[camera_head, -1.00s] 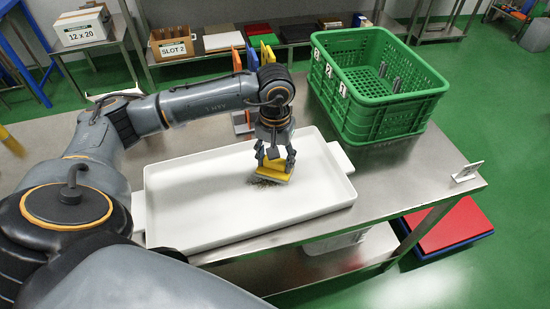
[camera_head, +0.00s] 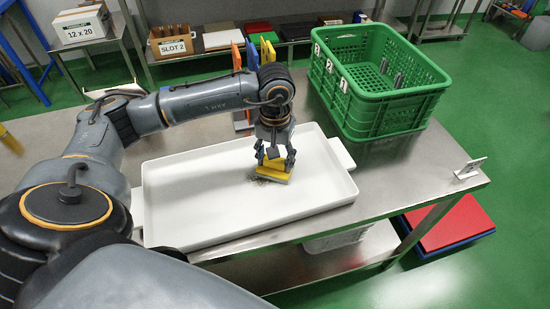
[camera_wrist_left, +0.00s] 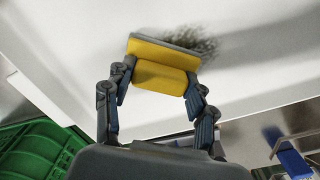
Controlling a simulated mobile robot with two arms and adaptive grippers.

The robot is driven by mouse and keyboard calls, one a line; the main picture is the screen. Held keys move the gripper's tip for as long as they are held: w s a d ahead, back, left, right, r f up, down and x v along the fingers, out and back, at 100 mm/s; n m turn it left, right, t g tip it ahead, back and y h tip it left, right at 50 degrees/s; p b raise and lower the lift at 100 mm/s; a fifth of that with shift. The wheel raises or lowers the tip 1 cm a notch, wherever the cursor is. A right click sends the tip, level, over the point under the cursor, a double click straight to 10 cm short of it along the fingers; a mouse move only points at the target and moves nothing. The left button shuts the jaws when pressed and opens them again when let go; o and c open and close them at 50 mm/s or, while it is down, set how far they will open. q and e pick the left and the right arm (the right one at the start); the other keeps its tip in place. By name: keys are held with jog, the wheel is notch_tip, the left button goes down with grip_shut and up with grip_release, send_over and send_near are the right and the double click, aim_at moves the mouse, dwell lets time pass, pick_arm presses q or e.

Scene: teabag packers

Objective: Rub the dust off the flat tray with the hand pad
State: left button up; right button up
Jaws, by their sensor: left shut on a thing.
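The white flat tray (camera_head: 205,218) lies on the steel table. My left gripper (camera_head: 274,160) is over the tray's right half, shut on the yellow hand pad (camera_head: 273,175), whose grey underside is down at the tray floor. In the left wrist view the pad (camera_wrist_left: 158,68) sits between the two fingers (camera_wrist_left: 155,90). A patch of dark dust (camera_wrist_left: 205,46) shows on the tray beside the pad; in the head view the dust (camera_head: 256,178) peeks out at the pad's left edge. The pad hides part of the patch. My right gripper is not in view.
A green crate (camera_head: 390,112) stands on the table behind the tray's right end, with grey items inside. Upright orange, blue and yellow boards (camera_head: 252,55) stand behind my arm. A small white stand (camera_head: 468,169) is at the table's right edge. The table right of the tray is clear.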

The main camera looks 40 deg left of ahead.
aim_at(259, 171)
pick_arm(q)
jog(key=shift+f, duration=0.3)
jog(key=shift+a, duration=0.1)
jog(key=shift+s+a+r+b, duration=0.1)
jog(key=shift+s+a+b, duration=0.3)
jog(key=shift+s+a, duration=0.4)
jog(key=shift+s+a+b, duration=0.4)
jog(key=shift+s+a, duration=0.05)
jog(key=shift+s, duration=0.5)
jog(key=shift+f+b, duration=0.2)
jog(key=shift+b, duration=0.3)
jog(key=shift+w+d+f+b, duration=0.1)
jog(key=shift+w+d+b, duration=0.45)
jog(key=shift+w+d, duration=0.95)
jog(key=shift+w+a, duration=0.1)
jog(key=shift+w+r+p, duration=0.25)
jog(key=shift+r+p, duration=0.25)
jog(key=shift+r, duration=0.3)
jog(key=shift+s+r+p, duration=0.1)
jog(key=shift+r+p, duration=0.85)
jog(key=shift+r, duration=1.3)
